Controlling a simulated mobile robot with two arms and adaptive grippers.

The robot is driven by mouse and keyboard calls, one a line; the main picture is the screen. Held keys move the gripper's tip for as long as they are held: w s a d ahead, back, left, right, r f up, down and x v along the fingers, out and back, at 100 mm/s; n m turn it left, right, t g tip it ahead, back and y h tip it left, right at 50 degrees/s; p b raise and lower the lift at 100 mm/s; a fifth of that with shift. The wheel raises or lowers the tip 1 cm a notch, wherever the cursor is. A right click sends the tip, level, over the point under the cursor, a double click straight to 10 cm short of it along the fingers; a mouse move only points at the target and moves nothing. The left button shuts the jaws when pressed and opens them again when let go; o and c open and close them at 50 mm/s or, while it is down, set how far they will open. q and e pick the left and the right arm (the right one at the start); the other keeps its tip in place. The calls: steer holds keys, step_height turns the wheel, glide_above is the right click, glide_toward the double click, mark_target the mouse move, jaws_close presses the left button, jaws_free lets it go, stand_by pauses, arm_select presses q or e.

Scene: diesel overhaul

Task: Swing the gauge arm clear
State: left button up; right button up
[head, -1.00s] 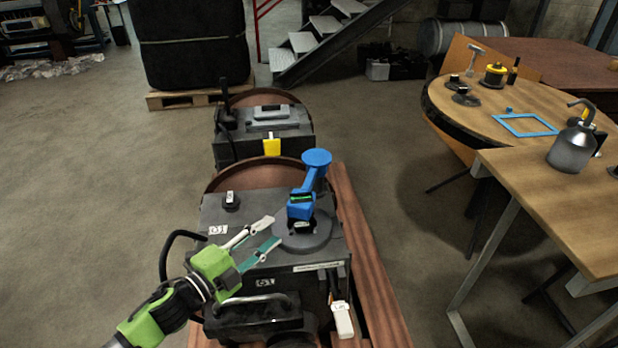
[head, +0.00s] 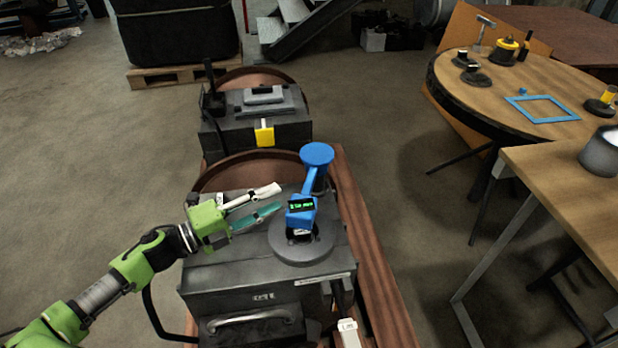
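The blue gauge arm (head: 305,205) stands on a round grey base (head: 302,243) on top of the nearer dark grey engine block (head: 265,279). It has a small lit green display and a round blue disc (head: 317,154) at its upper, far end. My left gripper (head: 279,199) is open, with one whitish finger and one teal finger apart. Its fingertips point right at the gauge arm and are just left of it, with nothing between them. I cannot tell whether a fingertip touches it. My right gripper is not in view.
A second grey block (head: 254,131) with a yellow tag (head: 264,136) stands behind. A round wooden table (head: 540,98) with a blue frame (head: 542,109) and small parts is at the right. A nearer wooden table (head: 570,185) is at the right edge. Floor between is clear.

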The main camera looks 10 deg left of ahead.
mark_target(310, 182)
arm_select(q)
steer(key=x, duration=1.1)
steer(key=shift+w, duration=0.15)
steer(key=shift+f, duration=0.1)
jaws_close()
